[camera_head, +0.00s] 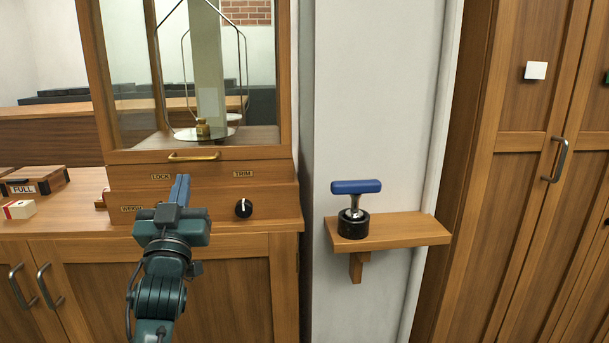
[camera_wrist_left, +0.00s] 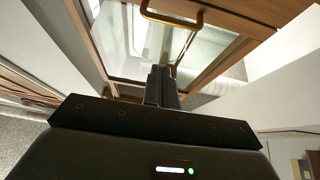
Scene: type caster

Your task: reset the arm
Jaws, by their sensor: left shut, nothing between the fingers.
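My left gripper (camera_head: 180,188) is in front of the wooden balance case (camera_head: 215,165), over the labelled front panel between the LOCK and TRIM labels. Its fingers are shut with nothing between them. In the left wrist view the closed fingers (camera_wrist_left: 162,86) point toward the glass front, below a brass handle (camera_wrist_left: 172,14). The brass handle (camera_head: 194,156) also shows in the head view, just above the fingertips. I cannot tell whether the fingers touch the panel. My right gripper is in neither view.
A black TRIM knob (camera_head: 243,208) is right of my gripper. A blue-handled tool (camera_head: 355,188) in a black base stands on a small wooden shelf (camera_head: 405,232). A FULL-labelled box (camera_head: 36,180) and a small white-and-red block (camera_head: 19,209) lie on the left counter. Tall cabinet doors (camera_head: 515,200) stand at right.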

